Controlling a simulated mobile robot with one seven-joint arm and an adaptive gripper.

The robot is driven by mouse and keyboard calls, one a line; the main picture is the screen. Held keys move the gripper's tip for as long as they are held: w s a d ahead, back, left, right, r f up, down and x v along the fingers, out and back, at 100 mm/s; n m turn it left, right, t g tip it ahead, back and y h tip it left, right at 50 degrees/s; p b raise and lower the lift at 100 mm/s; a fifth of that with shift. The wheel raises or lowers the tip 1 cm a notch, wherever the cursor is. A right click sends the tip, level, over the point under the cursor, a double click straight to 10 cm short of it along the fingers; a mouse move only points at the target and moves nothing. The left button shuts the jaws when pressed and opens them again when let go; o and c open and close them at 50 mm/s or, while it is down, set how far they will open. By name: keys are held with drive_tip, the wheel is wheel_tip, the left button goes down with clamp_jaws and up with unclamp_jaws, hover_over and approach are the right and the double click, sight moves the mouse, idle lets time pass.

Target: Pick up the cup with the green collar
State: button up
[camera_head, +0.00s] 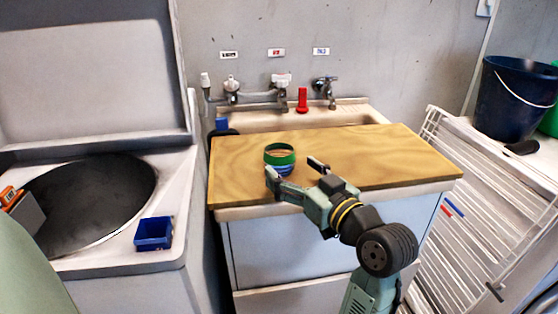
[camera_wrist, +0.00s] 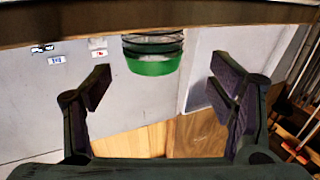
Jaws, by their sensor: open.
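The cup with the green collar (camera_head: 280,156) stands upright on the wooden board, near its front left part. Its collar is at the top, with blue bands below. My gripper (camera_head: 294,169) is open and empty, low over the board to the right of and in front of the cup. Its left finger overlaps the cup's lower edge in the head view, so contact cannot be told. In the wrist view the cup (camera_wrist: 154,64) appears upside down, beyond the open fingers (camera_wrist: 160,84) and roughly midway between them.
The wooden board (camera_head: 390,155) is otherwise clear. Behind it are a sink (camera_head: 345,112), taps and a red bottle (camera_head: 302,99). A blue box (camera_head: 154,233) sits by the open washer drum at left. A drying rack (camera_head: 465,190) and dark bucket (camera_head: 512,100) stand at right.

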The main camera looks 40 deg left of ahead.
sight(287, 161)
drive_tip(key=p+x, duration=0.1)
drive_tip(key=x, duration=0.1)
drive_tip(key=p+x, duration=0.1)
drive_tip(key=x, duration=0.2)
drive_tip(key=shift+w+a, duration=0.15)
drive_tip(key=shift+w, duration=0.4)
drive_tip(key=shift+c, duration=0.2)
drive_tip(key=c, duration=1)
